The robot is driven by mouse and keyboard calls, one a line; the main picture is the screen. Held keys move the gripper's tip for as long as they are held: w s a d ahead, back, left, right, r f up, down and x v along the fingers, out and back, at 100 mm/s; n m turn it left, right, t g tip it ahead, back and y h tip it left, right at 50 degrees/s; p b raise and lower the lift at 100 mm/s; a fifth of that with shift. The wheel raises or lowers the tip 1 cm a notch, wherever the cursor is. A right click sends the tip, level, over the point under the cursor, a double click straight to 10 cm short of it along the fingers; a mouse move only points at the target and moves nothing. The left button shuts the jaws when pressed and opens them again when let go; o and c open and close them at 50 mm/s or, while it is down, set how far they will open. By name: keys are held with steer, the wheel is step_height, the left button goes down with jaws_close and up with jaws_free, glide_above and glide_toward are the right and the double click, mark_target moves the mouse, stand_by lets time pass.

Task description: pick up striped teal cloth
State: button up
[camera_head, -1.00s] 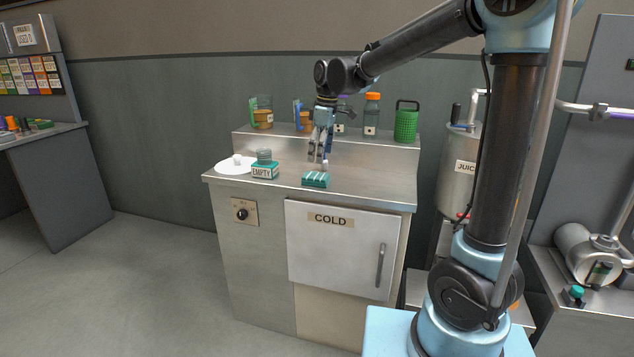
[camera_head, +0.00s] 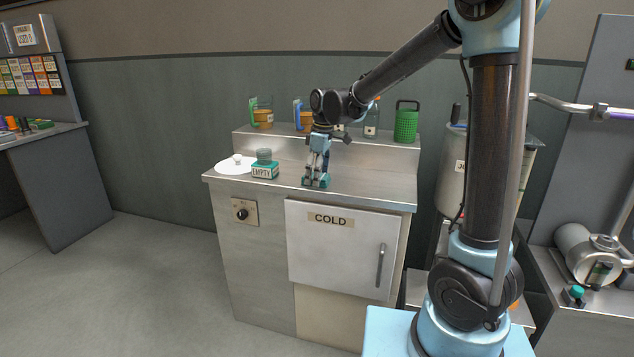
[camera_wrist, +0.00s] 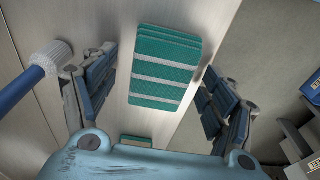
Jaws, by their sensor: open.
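The striped teal cloth (camera_head: 308,182) lies folded on the steel counter near its front edge, partly hidden behind my gripper in the head view. In the wrist view the cloth (camera_wrist: 165,67) shows teal with pale stripes, between the two fingers and ahead of the palm. My gripper (camera_head: 317,180) points down at the cloth. In the wrist view my gripper (camera_wrist: 155,90) is open, with one finger on each side of the cloth and a gap to each. I cannot tell whether the fingertips touch the counter.
The steel counter (camera_head: 370,190) is clear to the right. A white plate (camera_head: 228,168) and a teal-based EMPTY container (camera_head: 264,170) stand to the left. A green basket (camera_head: 406,122) and bottles are on the back ledge. A blue rod with a white end (camera_wrist: 40,68) shows in the wrist view.

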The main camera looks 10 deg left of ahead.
steer(key=c, duration=1.3)
steer(key=shift+o, duration=0.2)
steer(key=shift+r, duration=0.15)
step_height(320, 180, up, 10)
steer(key=o, duration=0.6)
steer(key=shift+c, duration=0.2)
steer(key=c, duration=0.3)
steer(key=shift+c, duration=0.2)
